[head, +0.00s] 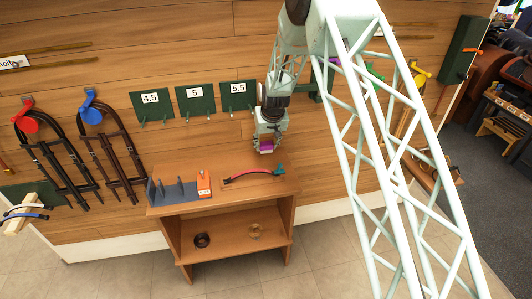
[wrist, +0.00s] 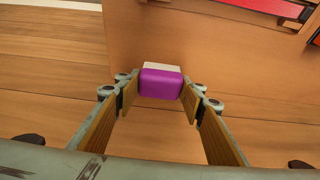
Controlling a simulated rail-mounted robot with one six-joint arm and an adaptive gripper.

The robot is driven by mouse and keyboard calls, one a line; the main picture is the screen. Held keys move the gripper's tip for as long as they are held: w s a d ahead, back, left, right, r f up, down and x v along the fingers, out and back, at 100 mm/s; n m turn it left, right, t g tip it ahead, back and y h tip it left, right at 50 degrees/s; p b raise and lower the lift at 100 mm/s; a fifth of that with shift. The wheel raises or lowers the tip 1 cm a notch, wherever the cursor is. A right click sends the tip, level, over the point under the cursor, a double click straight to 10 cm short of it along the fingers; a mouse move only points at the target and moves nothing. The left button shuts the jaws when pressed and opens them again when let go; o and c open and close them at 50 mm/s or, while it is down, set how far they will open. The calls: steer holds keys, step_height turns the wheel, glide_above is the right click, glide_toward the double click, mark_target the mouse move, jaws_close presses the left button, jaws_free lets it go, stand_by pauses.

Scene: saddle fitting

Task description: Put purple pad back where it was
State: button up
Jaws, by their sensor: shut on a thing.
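The purple pad (wrist: 161,84) is between the fingertips of my gripper (wrist: 160,92) in the wrist view, with a pale strip along its far edge. My gripper is shut on it and holds it in the air. In the head view the purple pad (head: 266,146) shows at the lower end of my gripper (head: 266,151), close to the wall and above the back edge of the wooden table (head: 168,208). Green wall plates marked 4.5 (head: 152,110), 5 (head: 195,105) and 5.5 (head: 238,100) hang left of my gripper. The pegs on these plates look bare.
On the table stand a grey slotted rack (head: 171,192), an orange block (head: 204,183) and a red curved piece with teal ends (head: 253,174). Bridles (head: 110,155) hang at the left.

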mark_target(266, 152)
step_height(266, 152, down, 4)
steer(key=shift+r, duration=0.2)
steer(key=shift+w+f, duration=0.2)
steer(key=shift+f, duration=0.35)
steer(key=shift+f+b, duration=0.15)
steer(key=shift+b, duration=0.2)
steer(key=o, duration=0.8)
steer(key=p+v, duration=0.1)
steer(key=v, duration=1.1)
steer(key=shift+r, duration=0.3)
stand_by(0.5)
